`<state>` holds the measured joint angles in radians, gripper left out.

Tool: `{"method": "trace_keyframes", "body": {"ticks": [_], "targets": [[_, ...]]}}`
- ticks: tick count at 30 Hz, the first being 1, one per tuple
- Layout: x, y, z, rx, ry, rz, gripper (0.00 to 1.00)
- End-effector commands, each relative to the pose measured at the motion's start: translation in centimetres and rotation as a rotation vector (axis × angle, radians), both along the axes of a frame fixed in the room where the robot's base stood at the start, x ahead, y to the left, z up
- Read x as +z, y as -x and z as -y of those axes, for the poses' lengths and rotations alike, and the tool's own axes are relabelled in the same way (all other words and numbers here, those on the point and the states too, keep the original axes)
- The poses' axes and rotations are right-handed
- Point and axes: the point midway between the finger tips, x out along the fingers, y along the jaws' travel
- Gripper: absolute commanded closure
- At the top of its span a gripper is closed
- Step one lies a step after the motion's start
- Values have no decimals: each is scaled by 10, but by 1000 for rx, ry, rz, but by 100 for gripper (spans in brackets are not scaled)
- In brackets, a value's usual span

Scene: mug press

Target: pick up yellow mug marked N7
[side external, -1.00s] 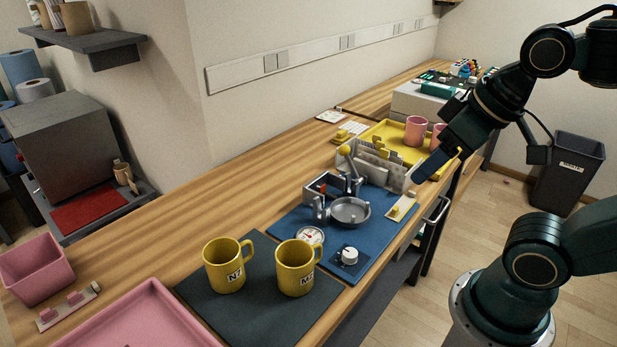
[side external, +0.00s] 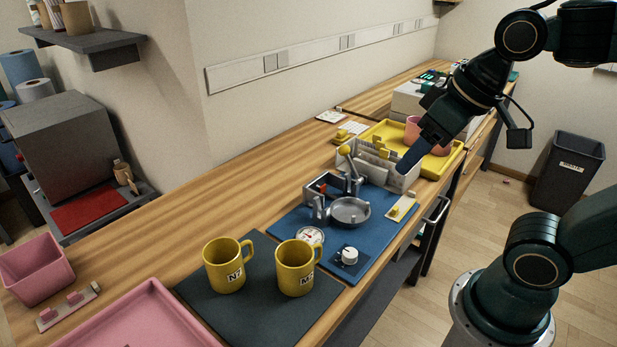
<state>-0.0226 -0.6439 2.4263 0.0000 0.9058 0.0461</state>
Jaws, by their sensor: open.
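The yellow mug marked N7 (side external: 222,270) stands upright on the dark mat (side external: 262,318), its handle toward the right and back. A second yellow mug (side external: 293,272), with a different label that seems to begin with M, stands upright close to its right. My gripper (side external: 408,160) is up and to the right of both mugs, above the area between the press and the yellow tray. It is open and appears empty, seen edge-on, with one blue finger showing clearly. It is well apart from both mugs.
The metal press (side external: 350,208) and a dial gauge (side external: 310,236) are on a blue mat (side external: 285,226) behind the mugs. A yellow tray (side external: 452,160) with pink mugs is farther back. A pink tray (side external: 135,322) lies at front left. Open wood lies left of the mats.

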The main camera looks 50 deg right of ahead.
Motion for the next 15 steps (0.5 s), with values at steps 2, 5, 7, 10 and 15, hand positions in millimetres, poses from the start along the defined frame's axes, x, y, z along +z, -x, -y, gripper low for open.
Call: {"method": "trace_keyframes", "body": {"ticks": [2, 5, 7, 10, 15], "targets": [[3, -13, -3, -7, -8, -22, 40], [6, -32, -7, -20, -20, -51, 40], [7, -45, -11, -30, -28, -71, 40], [7, -65, -17, -45, -38, -100, 40], [3, -99, -28, -70, -53, -147, 40]]}}
